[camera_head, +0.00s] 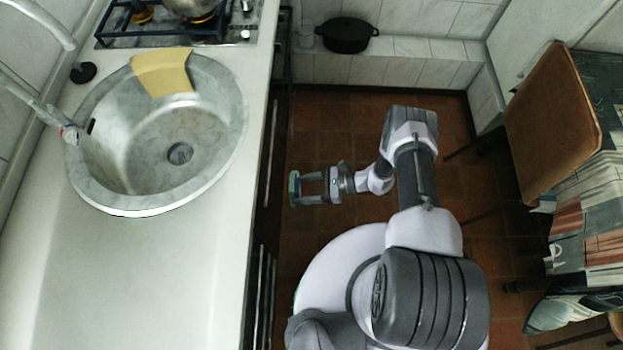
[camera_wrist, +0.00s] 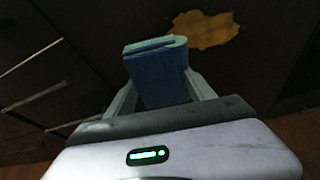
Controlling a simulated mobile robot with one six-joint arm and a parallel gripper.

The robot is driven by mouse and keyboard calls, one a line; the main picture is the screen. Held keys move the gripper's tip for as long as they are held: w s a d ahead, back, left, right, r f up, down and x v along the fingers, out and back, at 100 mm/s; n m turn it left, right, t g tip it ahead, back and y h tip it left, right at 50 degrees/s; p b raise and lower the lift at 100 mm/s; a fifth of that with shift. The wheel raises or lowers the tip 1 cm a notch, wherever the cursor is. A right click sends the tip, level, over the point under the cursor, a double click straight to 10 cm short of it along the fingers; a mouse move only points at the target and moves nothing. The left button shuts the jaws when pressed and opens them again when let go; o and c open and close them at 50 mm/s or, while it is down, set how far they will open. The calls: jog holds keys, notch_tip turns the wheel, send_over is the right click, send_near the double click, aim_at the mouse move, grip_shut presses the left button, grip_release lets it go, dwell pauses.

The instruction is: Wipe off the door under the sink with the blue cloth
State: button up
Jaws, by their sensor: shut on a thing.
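My gripper (camera_head: 297,188) reaches left, low beside the counter, toward the dark cabinet front under the sink (camera_head: 180,150). In the wrist view my gripper (camera_wrist: 158,98) is shut on a folded blue cloth (camera_wrist: 160,72), held between its two fingers. The cloth also shows as a small piece at the fingertips in the head view (camera_head: 294,184). The dark door (camera_wrist: 265,62) lies ahead of the cloth. An irregular yellow-brown stain (camera_wrist: 205,29) is on the door, above and right of the cloth. I cannot tell whether the cloth touches the door.
A yellow cloth (camera_head: 163,72) hangs over the sink's rim. A stove (camera_head: 225,30) with a pot is behind the sink. Cabinet handles (camera_wrist: 33,95) show at the left. A brown chair (camera_head: 553,120) and a covered table (camera_head: 590,230) stand right. Tiled floor (camera_head: 335,135) is clear behind my arm.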

jog(key=shift+w+a+f, duration=0.1)
jog(key=a+p, duration=0.2)
jog(key=a, duration=0.6)
jog(key=shift+w+a, duration=0.1)
jog(key=w+b, duration=0.4)
jog(key=w, duration=0.2)
jog(key=w+d+b, duration=0.1)
jog(key=w+b, duration=0.3)
jog(key=w, duration=0.2)
jog(key=w+b, duration=0.4)
jog(key=w, duration=0.2)
jog(key=shift+d+f, duration=0.1)
jog(key=shift+d, duration=0.15)
jog(key=shift+c, duration=0.8)
jog(key=s+a, duration=0.1)
jog(key=s, duration=1.7)
jog(key=w+d+r, duration=0.1)
jog(key=w+r, duration=0.2)
jog(key=w, duration=1.5)
jog(key=s+a+p, duration=0.1)
jog(key=s+p, duration=1.1)
jog(key=s, duration=0.6)
jog(key=d+b, duration=0.2)
jog(key=d, duration=0.7)
jog(key=shift+s+f, duration=0.2)
jog(key=shift+s, duration=0.1)
